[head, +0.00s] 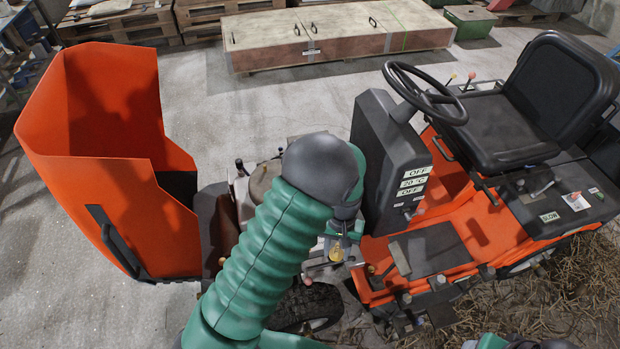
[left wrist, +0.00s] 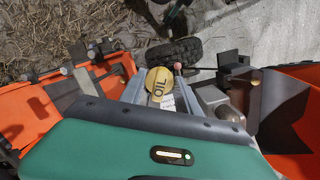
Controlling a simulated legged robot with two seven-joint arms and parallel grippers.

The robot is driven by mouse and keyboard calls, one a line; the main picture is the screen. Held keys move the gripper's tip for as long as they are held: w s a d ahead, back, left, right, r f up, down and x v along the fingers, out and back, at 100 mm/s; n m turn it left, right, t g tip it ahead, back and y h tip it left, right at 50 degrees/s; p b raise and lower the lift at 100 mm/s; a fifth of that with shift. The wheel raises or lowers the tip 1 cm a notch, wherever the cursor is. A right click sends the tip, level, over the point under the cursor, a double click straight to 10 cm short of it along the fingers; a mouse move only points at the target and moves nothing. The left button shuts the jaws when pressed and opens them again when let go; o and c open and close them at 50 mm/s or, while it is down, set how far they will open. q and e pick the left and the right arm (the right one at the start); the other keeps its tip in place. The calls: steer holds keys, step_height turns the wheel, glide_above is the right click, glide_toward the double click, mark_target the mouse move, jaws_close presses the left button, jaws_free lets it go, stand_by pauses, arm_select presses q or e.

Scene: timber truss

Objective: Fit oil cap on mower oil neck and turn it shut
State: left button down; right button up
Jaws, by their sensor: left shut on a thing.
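The yellow oil cap (left wrist: 159,81), marked OIL, shows in the left wrist view between the grey fingers of my left gripper (left wrist: 160,92). In the head view a small part of the yellow cap (head: 336,250) shows below my left wrist, beside the engine bay. My left gripper (head: 341,238) is shut on the cap there, mostly covered by my own arm. The oil neck cannot be made out, and I cannot tell whether the cap touches it. My right gripper is out of view.
The orange mower (head: 480,235) has its hood (head: 110,110) tipped open at the left. Its dash column (head: 385,150), steering wheel (head: 425,92) and seat (head: 540,100) stand right of my arm. A front wheel (head: 315,308) is below. A long crate (head: 340,38) lies behind on open floor.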

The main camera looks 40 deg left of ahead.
arm_select(q)
steer(key=w+a+f+n+b, duration=0.25)
steer(key=w+f+n, duration=0.2)
steer(key=n, duration=0.25)
steer(key=w+a+r+n+t+p, duration=0.1)
steer(key=w+a+r+n+p, duration=0.1)
steer(key=w+a+r+n, duration=0.4)
steer(key=w+a+r+n+t+p, duration=0.15)
steer(key=w+a+n, duration=0.25)
steer(key=a+n, duration=0.6)
steer(key=shift+n, duration=0.3)
steer(key=f+b, duration=0.2)
steer(key=f, duration=0.1)
steer(key=f+b, duration=0.2)
steer(key=f, duration=0.2)
steer(key=d+f+b, duration=0.1)
steer(key=f+b, duration=0.1)
steer(key=f, duration=0.2)
steer(key=shift+w+d+f+b, duration=0.1)
steer(key=shift+f+b, duration=0.05)
steer(key=shift+b, duration=0.25)
steer(key=shift+d+f, duration=0.1)
steer(key=shift+f, duration=0.05)
steer(key=shift+d, duration=0.15)
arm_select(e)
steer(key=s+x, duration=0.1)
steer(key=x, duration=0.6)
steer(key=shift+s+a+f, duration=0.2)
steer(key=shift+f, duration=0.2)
